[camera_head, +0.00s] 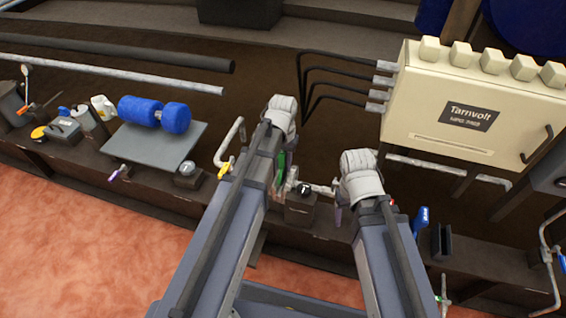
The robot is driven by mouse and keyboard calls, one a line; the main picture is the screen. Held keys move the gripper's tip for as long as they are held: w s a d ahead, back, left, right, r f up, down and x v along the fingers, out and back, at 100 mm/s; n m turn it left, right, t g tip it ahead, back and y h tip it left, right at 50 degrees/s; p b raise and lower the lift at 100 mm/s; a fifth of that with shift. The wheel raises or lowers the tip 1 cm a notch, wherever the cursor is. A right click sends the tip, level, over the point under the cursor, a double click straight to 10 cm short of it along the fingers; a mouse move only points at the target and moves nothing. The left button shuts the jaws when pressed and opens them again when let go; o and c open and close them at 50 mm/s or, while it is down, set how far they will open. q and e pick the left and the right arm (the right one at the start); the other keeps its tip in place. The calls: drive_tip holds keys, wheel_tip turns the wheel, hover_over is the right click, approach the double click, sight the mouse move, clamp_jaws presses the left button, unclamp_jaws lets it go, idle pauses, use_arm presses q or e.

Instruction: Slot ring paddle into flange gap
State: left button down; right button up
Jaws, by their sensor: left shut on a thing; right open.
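My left gripper (281,112) is a pale, rounded shape at the end of the grey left arm, over the dark brown surface behind the ledge. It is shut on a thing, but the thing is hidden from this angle. I cannot make out a ring paddle. My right gripper (361,172) is lower and to the right, in front of the cream cabinet. It is open, and its fingertips are hard to see. A pale pipe run (322,189) with a dark block shows between the two arms. I cannot make out a flange gap there.
A cream Tarnvolt cabinet (466,118) with black cables stands at right. A blue dumbbell-shaped object (138,110) rests on a grey plate (160,150) at left. A green part (281,166) lies close beside my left arm. A blue handle (421,221) stands right of my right arm.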

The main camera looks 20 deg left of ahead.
sight(283, 173)
use_arm(q)
drive_tip(key=shift+f+b, duration=0.45)
drive_tip(key=shift+b, duration=0.05)
drive_tip(key=shift+f+b, duration=0.35)
drive_tip(key=shift+f+b, duration=0.95)
drive_tip(key=shift+f, duration=0.25)
drive_tip(key=shift+b, duration=0.35)
drive_tip(key=shift+s+d+f+b, duration=0.1)
drive_tip(key=shift+s+f+b, duration=0.15)
drive_tip(key=shift+b, duration=0.1)
